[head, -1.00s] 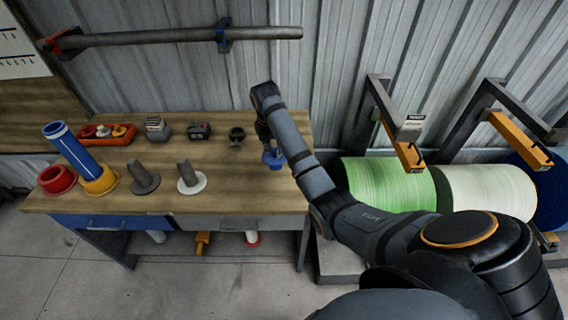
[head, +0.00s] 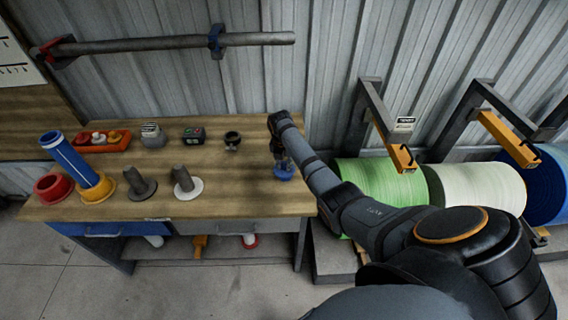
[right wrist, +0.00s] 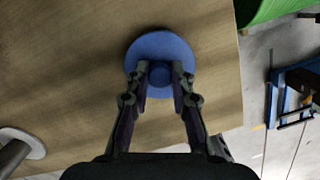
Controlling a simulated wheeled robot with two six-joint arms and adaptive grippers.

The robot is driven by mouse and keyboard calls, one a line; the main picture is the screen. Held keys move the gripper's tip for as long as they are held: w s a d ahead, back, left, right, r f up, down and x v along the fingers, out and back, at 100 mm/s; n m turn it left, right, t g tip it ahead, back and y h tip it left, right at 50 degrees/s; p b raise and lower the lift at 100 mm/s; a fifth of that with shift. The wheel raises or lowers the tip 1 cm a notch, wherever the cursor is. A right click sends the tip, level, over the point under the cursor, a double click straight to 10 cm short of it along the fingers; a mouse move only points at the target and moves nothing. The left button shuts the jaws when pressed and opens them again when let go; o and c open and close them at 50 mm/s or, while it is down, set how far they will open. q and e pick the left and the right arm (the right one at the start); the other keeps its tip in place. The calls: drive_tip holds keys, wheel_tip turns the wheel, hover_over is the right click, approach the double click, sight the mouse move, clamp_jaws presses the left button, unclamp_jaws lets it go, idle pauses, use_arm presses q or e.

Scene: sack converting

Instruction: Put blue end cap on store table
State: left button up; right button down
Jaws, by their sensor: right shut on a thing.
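The blue end cap (head: 284,172) is at the right end of the wooden store table (head: 230,200). In the right wrist view the cap (right wrist: 160,46) shows as a round blue flange with a small hub in the middle. My right gripper (head: 281,160) points down over it. In the right wrist view my right gripper (right wrist: 159,75) has its two fingers closed on either side of the hub. The cap is at or just above the table top; I cannot tell if it touches. My left gripper is not in view.
A white-based grey peg (head: 186,183), another grey peg (head: 139,186), a blue tube in a yellow flange (head: 75,165) and a red ring (head: 53,187) stand to the left. A black ring part (head: 232,140) is behind. Table between is clear.

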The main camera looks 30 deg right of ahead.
sight(282, 172)
drive_tip(key=c, duration=1.2)
unclamp_jaws()
drive_tip(key=shift+f, duration=0.1)
drive_tip(key=shift+o, duration=0.2)
wheel_tip(282, 172, up, 12)
drive_tip(key=s+a, duration=0.1)
drive_tip(key=shift+a+b, duration=0.2)
drive_tip(key=shift+b, duration=0.1)
